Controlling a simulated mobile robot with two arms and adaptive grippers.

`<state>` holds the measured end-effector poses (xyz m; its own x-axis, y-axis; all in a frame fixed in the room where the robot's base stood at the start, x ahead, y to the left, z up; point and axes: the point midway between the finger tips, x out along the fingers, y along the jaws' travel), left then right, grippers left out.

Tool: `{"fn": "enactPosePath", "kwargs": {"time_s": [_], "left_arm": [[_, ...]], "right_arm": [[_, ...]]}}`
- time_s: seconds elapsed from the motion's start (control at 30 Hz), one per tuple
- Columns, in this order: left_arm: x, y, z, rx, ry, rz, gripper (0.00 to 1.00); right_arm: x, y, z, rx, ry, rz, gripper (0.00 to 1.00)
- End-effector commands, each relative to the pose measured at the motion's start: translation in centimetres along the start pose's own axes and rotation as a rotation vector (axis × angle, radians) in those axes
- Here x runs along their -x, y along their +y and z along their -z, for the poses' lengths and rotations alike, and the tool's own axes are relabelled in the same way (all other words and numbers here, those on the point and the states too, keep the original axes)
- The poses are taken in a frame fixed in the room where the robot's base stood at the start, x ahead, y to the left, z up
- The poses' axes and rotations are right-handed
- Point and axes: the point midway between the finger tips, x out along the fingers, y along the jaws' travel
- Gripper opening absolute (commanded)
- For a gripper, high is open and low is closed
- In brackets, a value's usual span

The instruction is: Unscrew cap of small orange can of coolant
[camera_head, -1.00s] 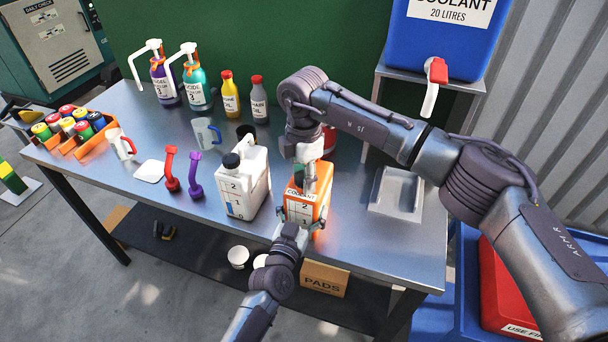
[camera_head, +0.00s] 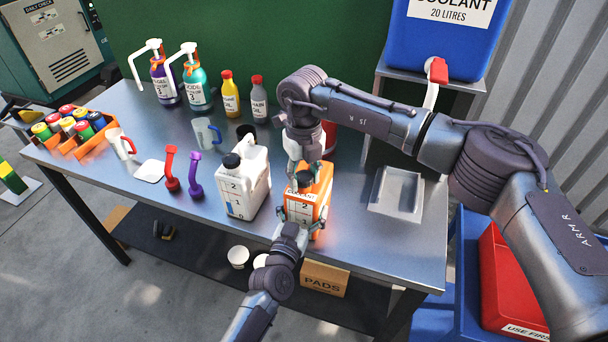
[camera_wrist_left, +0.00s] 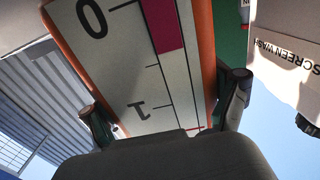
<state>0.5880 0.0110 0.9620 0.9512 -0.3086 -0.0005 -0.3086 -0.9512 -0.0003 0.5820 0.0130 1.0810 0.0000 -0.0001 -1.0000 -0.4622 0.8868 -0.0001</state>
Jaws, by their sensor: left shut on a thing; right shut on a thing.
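The small orange can of coolant (camera_head: 322,190) stands upright near the front edge of the metal bench, its white scale panel facing me. My left gripper (camera_head: 299,222) is shut on the lower body of the can from the front. In the left wrist view the can's scale panel (camera_wrist_left: 150,75) fills the space between the fingers of my left gripper (camera_wrist_left: 165,110). Whether the cap still sits on the neck is hard to tell.
A white screen-wash can (camera_head: 256,178) stands close on the left. A grey tray (camera_head: 398,190) lies to the right. Red (camera_head: 171,172) and purple (camera_head: 194,178) spouts, mugs and bottles stand further left and back. A blue coolant drum (camera_head: 440,45) stands at the back right.

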Motion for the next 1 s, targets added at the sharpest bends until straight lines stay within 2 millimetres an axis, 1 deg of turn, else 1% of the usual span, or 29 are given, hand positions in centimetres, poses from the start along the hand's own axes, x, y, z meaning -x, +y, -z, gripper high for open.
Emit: {"fn": "enactPosePath", "kwargs": {"time_s": [0.1, 0.8, 0.87, 1.0], "left_arm": [[0.02, -0.05, -0.1, 0.0, -0.002, 0.0, 0.0], [0.03, -0.04, -0.1, 0.0, -0.002, 0.0, 0.0], [0.03, -0.03, -0.1, 0.0, -0.002, 0.0, 0.0], [0.02, -0.03, -0.1, 0.0, -0.002, 0.0, 0.0]], "right_arm": [[0.01, -0.02, 0.02, 0.274, 0.001, 0.001, 0.0], [0.12, 0.0, 0.03, 1.914, 0.001, 0.0, 0.0], [0.12, 0.0, 0.03, 2.022, 0.001, 0.0, 0.0], [0.11, 0.01, 0.03, 2.004, 0.0, 0.0, 0.0]]}}
